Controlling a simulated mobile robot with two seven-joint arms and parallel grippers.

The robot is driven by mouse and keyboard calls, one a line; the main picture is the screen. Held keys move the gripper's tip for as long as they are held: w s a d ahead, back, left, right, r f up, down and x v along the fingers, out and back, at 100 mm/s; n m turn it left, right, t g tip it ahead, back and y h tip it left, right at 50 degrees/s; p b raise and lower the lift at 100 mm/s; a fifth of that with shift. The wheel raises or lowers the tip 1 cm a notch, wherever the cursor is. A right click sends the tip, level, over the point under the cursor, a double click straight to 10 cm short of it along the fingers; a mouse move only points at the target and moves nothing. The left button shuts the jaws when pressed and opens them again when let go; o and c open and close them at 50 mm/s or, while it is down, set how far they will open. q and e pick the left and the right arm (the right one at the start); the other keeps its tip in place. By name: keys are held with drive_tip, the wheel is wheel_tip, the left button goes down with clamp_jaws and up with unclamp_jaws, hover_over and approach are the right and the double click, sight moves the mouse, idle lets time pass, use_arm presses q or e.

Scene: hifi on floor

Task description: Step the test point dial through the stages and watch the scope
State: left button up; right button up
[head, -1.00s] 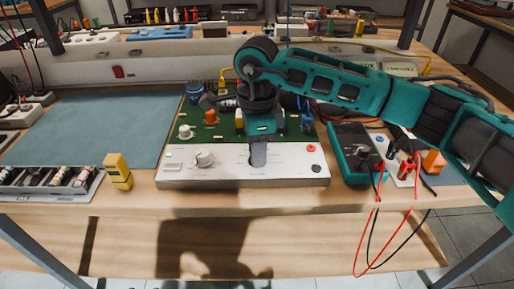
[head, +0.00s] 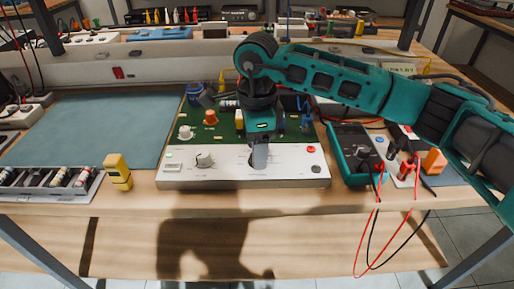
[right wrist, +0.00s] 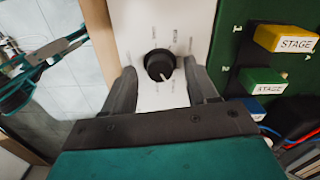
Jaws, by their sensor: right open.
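The black dial (right wrist: 159,65) with a white pointer line sits on a white panel, with small printed labels around it. The pointer aims down and slightly right in the right wrist view. My right gripper (right wrist: 163,88) is open, with one finger on each side of the dial and visible gaps. In the head view, my right gripper (head: 259,160) points down at the middle of the white front panel (head: 215,181) and hides the dial. The scope's screen cannot be made out. My left gripper is not in view.
Behind lies a green board (right wrist: 233,65) with STAGE blocks (right wrist: 287,39). A teal multimeter (head: 358,155) with hanging leads stands right; a yellow device (head: 117,171) stands left.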

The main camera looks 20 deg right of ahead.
wheel_tip(320, 180, up, 12)
drive_tip(key=shift+p, duration=0.45)
